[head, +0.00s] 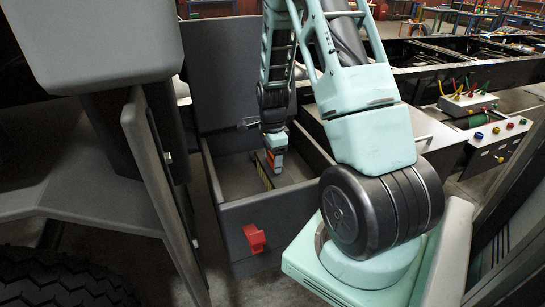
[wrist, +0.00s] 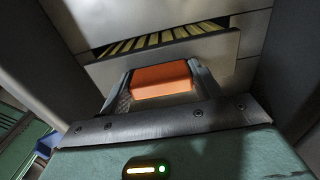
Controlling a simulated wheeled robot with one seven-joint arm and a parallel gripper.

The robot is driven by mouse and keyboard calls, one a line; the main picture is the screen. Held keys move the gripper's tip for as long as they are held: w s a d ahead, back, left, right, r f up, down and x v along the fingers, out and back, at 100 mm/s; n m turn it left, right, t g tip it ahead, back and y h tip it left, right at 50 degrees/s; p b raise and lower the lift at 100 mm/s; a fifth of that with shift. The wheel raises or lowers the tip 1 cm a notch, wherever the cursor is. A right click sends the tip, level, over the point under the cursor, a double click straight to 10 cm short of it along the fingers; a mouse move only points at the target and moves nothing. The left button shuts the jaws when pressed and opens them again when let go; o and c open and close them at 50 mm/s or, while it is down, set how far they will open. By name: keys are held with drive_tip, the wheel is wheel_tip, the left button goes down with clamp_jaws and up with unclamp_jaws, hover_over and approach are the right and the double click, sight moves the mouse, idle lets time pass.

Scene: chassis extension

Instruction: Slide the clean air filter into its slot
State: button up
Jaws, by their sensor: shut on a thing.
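My gripper (head: 273,160) reaches down into an open dark grey box (head: 262,208) in the head view. In the wrist view my gripper (wrist: 162,82) is shut on an orange grip block (wrist: 161,80), with a finger at each side. Beyond the block is the air filter, with a pale front panel (wrist: 215,50) and yellowish pleats (wrist: 150,42) along its top. The block appears to be the filter's handle, but the join is hidden. In the head view a thin yellowish edge (head: 263,172) shows beside the fingers. How deep the filter sits in the slot cannot be told.
Dark walls (wrist: 52,55) stand close on both sides in the wrist view. The box has a red latch (head: 255,238) on its front and a raised lid (head: 228,70) behind. A panel with coloured knobs (head: 497,140) is at the right.

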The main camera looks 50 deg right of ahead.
drive_tip(key=shift+f, duration=0.15)
drive_tip(key=o, duration=1.5)
wheel_tip(320, 180, up, 12)
drive_tip(key=shift+r+b, duration=0.2)
drive_tip(key=shift+b, duration=0.5)
